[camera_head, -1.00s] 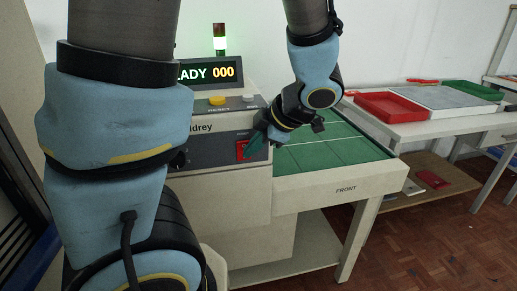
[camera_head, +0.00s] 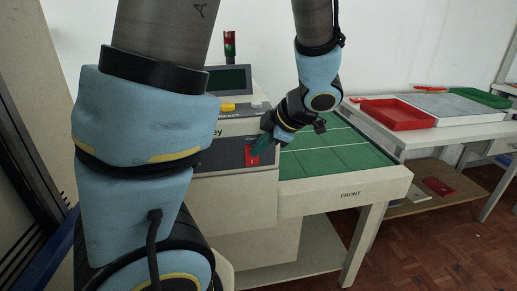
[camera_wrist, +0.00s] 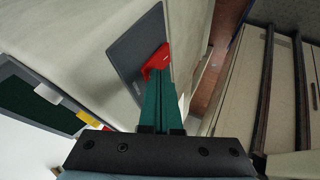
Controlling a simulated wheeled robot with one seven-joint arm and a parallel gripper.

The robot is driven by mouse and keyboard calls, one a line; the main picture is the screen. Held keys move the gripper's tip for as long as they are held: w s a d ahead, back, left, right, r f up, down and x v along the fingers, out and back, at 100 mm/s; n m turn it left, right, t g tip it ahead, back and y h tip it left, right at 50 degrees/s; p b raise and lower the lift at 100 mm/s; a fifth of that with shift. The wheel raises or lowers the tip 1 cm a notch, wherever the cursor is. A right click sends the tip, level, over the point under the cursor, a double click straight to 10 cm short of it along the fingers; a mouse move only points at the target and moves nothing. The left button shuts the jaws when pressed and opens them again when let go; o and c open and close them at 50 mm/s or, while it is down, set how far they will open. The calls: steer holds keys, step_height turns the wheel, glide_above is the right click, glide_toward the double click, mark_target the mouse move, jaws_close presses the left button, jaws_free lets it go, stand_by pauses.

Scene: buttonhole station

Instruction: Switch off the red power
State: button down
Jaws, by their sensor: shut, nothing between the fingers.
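The red power switch (camera_head: 251,155) sits on the dark front panel of the machine, left of the green-topped table. In the wrist view the red switch (camera_wrist: 158,60) is right at the tips of my green fingers. My gripper (camera_head: 257,147) is shut and empty, with its fingertips at the switch, touching it or very close. The fingertips hide part of the switch. The machine's display (camera_head: 229,79) is dark, and the signal tower (camera_head: 229,45) behind it shows no lit green lamp.
A yellow button (camera_head: 228,107) and a pale button sit on the machine above the panel. The green work surface (camera_head: 330,150) is clear. A red tray (camera_head: 397,114), a grey tray and a green tray stand on the table at the right.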

steer(key=shift+r+p, duration=0.85)
steer(key=shift+p, duration=0.25)
steer(key=shift+s, duration=0.1)
